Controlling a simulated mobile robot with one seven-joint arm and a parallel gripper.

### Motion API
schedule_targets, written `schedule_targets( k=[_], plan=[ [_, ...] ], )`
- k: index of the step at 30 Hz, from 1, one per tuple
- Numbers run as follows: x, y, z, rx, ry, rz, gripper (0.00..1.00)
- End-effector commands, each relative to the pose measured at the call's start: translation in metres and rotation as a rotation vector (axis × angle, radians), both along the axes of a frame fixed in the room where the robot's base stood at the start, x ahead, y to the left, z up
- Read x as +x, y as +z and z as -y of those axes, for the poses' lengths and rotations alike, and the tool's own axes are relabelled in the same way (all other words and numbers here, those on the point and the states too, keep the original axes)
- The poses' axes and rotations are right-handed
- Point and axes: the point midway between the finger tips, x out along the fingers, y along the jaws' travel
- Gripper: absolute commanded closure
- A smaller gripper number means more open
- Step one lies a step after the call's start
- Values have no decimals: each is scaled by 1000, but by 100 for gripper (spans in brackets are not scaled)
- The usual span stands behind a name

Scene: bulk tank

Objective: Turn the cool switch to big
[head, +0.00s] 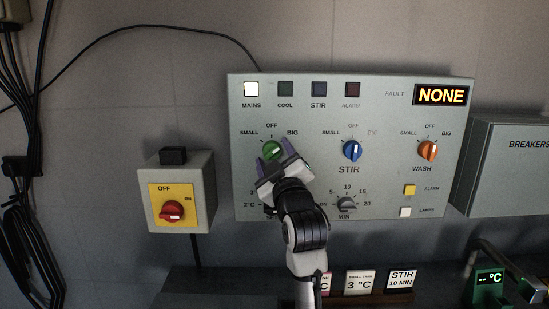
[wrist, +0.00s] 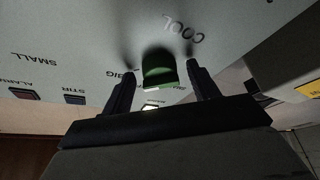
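The cool switch is a round green knob (head: 271,149) at the left of the grey control panel (head: 310,122), with SMALL, OFF and BIG marked around it. My gripper (head: 275,153) is at the knob, with one finger on each side and its body covering the area below. In the wrist view the green knob (wrist: 158,70) sits between the two dark fingers, with small gaps showing on both sides. The gripper is open around it. The word COOL is readable beside the knob there. I cannot clearly tell which mark the knob points to.
A blue STIR knob (head: 352,151) and an orange WASH knob (head: 428,151) are to the right. A grey dial (head: 347,204) is below. The MAINS lamp (head: 251,89) is lit white; the COOL lamp (head: 285,89) is dark. A red switch (head: 172,211) is left of the panel.

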Motion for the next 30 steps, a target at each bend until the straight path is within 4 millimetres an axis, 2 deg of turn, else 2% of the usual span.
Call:
schedule_targets(
  k=[8,11,21,25,30],
  plan=[
    [-7,-3,2,-1,0,2,40],
    [-21,-9,6,0,-1,2,40],
    [-92,-32,25,0,-2,2,40],
    [-112,-38,30,1,-2,0,40],
    [-125,-41,33,-1,-1,1,40]
  ],
)
